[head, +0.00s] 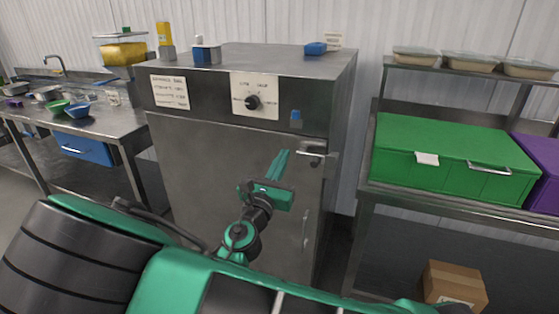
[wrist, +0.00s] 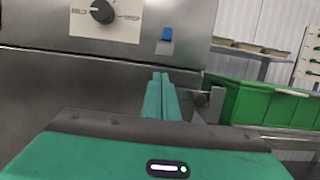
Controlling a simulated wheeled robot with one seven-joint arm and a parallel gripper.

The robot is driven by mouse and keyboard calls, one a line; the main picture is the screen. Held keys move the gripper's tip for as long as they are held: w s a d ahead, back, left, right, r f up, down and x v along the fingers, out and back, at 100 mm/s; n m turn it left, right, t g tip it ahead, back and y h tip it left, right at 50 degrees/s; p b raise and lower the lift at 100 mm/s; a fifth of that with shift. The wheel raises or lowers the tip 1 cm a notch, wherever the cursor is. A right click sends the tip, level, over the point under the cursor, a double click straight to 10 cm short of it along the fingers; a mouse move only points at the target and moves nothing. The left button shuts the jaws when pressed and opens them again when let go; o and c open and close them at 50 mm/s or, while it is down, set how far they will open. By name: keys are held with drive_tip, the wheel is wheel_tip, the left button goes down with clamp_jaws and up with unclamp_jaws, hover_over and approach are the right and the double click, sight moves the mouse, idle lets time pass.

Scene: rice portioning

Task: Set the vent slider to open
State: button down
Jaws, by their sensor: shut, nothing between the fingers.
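A small blue slider tab (head: 296,114) sits on the front control panel of the steel cabinet (head: 220,150), right of the dial; I take it to be the vent slider. In the wrist view the blue tab (wrist: 167,34) stands at the upper part of a small grey plate. My gripper (head: 282,154) is shut and empty in front of the cabinet door, below the tab and left of the door handle. In the wrist view its fingertips (wrist: 160,76) show side by side below the tab, apart from it. Any open or closed marking is too small to read.
A black dial (head: 253,102) on a white label is left of the tab. The door handle (head: 313,150) juts out close to the right of my fingers. A green box (head: 450,150) stands on the right shelf. A sink counter (head: 90,125) is at the left.

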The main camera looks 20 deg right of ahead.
sight(296, 122)
drive_tip(key=x, duration=0.7)
drive_tip(key=shift+s+d, duration=0.1)
drive_tip(key=shift+s, duration=0.05)
wheel_tip(296, 122, up, 2)
drive_tip(key=shift+s+r, duration=0.1)
drive_tip(key=shift+r, duration=0.85)
drive_tip(key=shift+r, duration=0.1)
